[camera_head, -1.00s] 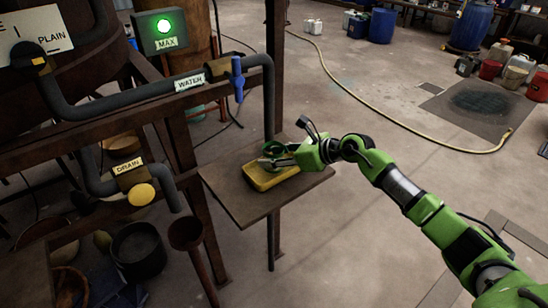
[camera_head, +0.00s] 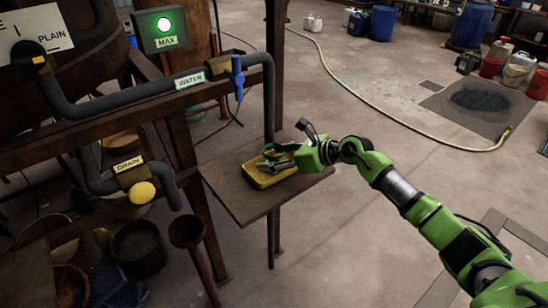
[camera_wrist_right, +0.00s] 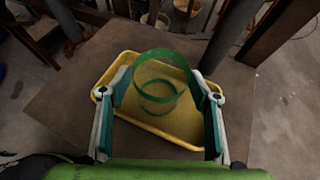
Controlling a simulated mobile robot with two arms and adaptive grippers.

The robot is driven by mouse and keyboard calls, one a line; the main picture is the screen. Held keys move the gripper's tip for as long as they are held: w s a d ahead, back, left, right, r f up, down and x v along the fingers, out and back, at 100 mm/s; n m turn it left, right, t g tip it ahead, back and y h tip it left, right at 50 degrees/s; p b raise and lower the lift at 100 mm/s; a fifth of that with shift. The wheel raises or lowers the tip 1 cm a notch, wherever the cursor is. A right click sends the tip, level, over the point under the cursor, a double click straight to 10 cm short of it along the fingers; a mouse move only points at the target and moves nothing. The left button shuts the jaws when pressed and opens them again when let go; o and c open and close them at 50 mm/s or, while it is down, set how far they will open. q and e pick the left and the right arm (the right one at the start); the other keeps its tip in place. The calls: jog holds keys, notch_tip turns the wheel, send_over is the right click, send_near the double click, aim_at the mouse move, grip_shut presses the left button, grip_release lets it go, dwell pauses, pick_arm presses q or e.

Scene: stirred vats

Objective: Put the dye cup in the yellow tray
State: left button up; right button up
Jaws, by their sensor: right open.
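The dye cup (camera_wrist_right: 160,54) shows in the right wrist view as a green ring-shaped rim with a smaller green ring below it. It is over the yellow tray (camera_wrist_right: 172,138), between my right fingers; its contact with the tray floor is hard to tell. My right gripper (camera_wrist_right: 158,92) is open, with one finger on each side of the cup. In the head view my right gripper (camera_head: 262,165) is low at the yellow tray (camera_head: 268,184), partly hiding the cup (camera_head: 270,148). My left gripper is not in view.
The tray sits on a small brown shelf (camera_head: 238,205) beside a dark post (camera_head: 276,70). Pipes with a blue-handled water valve (camera_head: 237,78) are to the left. Open floor lies to the right.

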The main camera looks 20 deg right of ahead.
jog(key=b+v, duration=0.2)
jog(key=v, duration=0.8)
jog(key=shift+s+d, duration=0.15)
jog(key=shift+s, duration=0.05)
jog(key=shift+v, duration=0.85)
